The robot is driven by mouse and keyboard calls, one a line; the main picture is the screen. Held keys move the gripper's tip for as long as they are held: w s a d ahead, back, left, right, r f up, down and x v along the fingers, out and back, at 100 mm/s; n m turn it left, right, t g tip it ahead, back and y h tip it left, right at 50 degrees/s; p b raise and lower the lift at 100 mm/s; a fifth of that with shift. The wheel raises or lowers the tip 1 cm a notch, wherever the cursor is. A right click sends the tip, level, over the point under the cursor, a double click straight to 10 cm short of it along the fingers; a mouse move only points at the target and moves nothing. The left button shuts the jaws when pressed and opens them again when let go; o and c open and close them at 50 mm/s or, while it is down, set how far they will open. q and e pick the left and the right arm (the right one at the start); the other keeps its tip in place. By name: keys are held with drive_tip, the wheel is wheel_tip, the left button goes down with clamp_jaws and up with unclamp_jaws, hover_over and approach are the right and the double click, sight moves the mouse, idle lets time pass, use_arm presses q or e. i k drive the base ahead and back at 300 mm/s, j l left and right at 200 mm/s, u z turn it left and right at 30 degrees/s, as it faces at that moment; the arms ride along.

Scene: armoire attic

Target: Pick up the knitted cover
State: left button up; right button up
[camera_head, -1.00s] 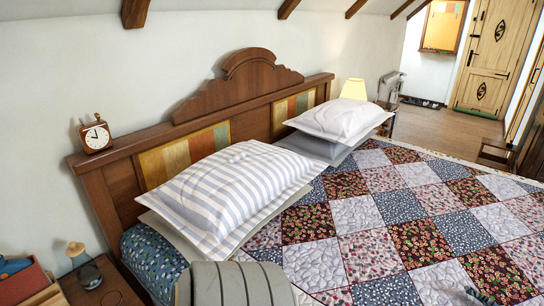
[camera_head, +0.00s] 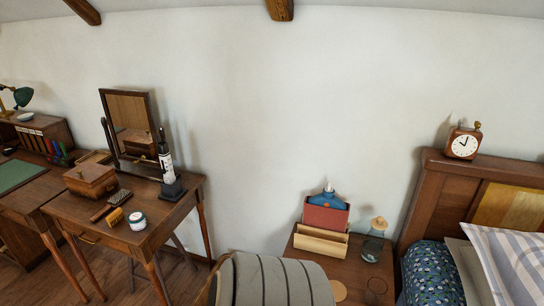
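I cannot clearly make out a knitted cover. A blue object with a pale top (camera_head: 328,199) stands in a red and tan holder (camera_head: 322,219) on the bedside table (camera_head: 349,270); its surface is too small to tell if it is knitted. Neither of my grippers shows in the head view.
The bed's wooden headboard (camera_head: 432,198) with a clock (camera_head: 462,143) is at right, beside a striped pillow (camera_head: 512,258). A glass jar (camera_head: 372,245) stands near the holder. At left is a dressing table (camera_head: 120,238) with a mirror (camera_head: 131,126), bottle (camera_head: 166,160) and wooden box (camera_head: 91,180).

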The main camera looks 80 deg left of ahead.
sight(335, 220)
drive_tip(key=k+j+u, duration=0.1)
drive_tip(key=u, duration=2.1)
